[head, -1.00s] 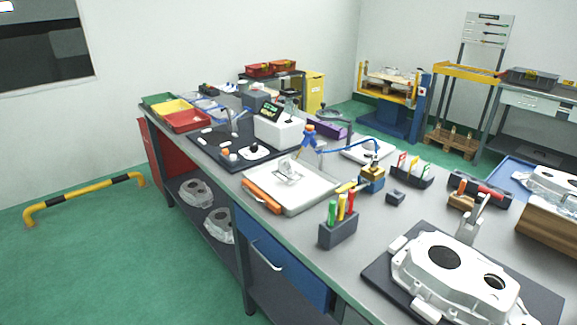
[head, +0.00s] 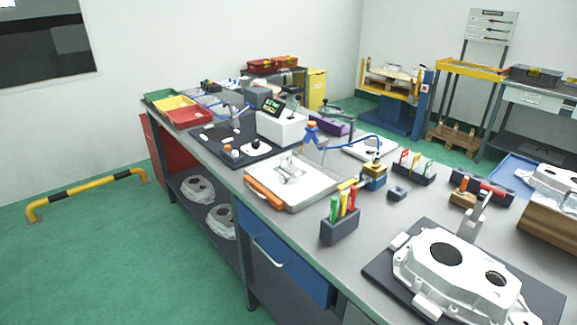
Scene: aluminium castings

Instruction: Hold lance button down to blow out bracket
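A small silvery bracket (head: 289,171) sits in the shallow white tray (head: 315,190) on the middle of the bench. A blue air lance (head: 311,132) stands upright just behind the tray, with a blue hose (head: 345,144) running right to a brass-and-blue fitting (head: 374,175). The lance's button is too small to make out. Neither of my grippers is in view, and nothing is seen touching the lance or the bracket.
A dark holder with coloured handles (head: 340,228) stands at the bench's front edge. A large white casting (head: 450,268) lies on a dark mat at front right. A dark mat with a white box (head: 281,125) is behind the tray.

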